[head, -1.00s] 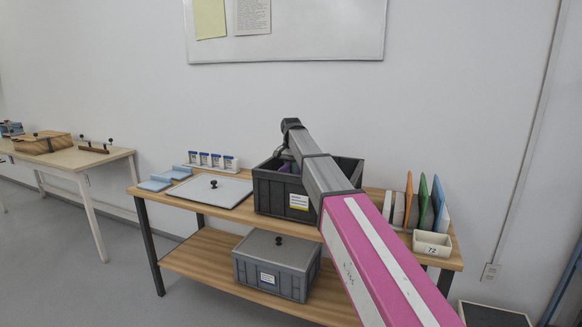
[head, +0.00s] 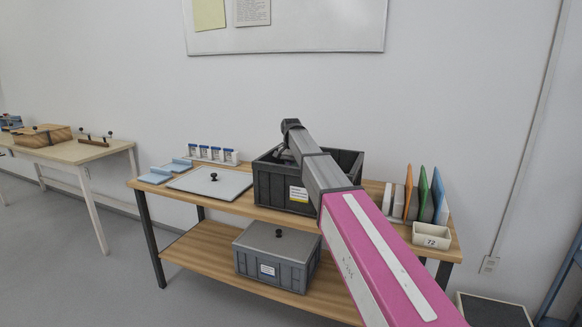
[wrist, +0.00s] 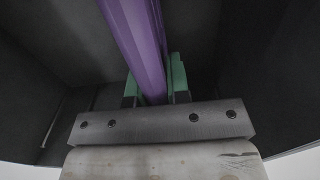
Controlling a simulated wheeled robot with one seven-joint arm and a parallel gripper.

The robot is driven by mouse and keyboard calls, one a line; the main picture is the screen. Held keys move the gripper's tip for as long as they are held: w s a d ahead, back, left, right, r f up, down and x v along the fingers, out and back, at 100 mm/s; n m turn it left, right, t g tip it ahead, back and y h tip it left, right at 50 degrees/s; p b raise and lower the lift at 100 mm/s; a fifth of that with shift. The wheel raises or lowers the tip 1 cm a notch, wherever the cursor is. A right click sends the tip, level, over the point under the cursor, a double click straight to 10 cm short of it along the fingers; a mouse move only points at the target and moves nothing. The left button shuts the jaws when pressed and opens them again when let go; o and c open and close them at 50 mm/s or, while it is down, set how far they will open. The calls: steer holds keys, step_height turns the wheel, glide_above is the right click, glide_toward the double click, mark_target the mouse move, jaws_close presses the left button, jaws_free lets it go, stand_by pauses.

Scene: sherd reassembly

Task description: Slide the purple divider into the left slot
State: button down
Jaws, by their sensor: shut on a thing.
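The purple divider (wrist: 138,40) shows in the wrist view, running up and to the left from between the green fingers of my gripper (wrist: 155,88). My gripper is shut on it. Dark grey walls surround the divider in the wrist view. In the head view my arm reaches down into the open dark grey crate (head: 272,185) on the table. The crate's wall and my arm hide the gripper and the divider there. The slots cannot be made out in either view.
A grey lid (head: 210,183) with a black knob lies left of the crate. Small labelled jars (head: 215,154) stand behind it. Right of the crate are orange, green and blue upright panels (head: 422,190) and a small white bin (head: 431,236). A lidded grey box (head: 276,258) sits on the lower shelf.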

steer(key=c, duration=1)
jaws_free()
step_height(320, 180, up, 10)
steer(key=shift+f, duration=0.1)
steer(key=shift+r, duration=0.45)
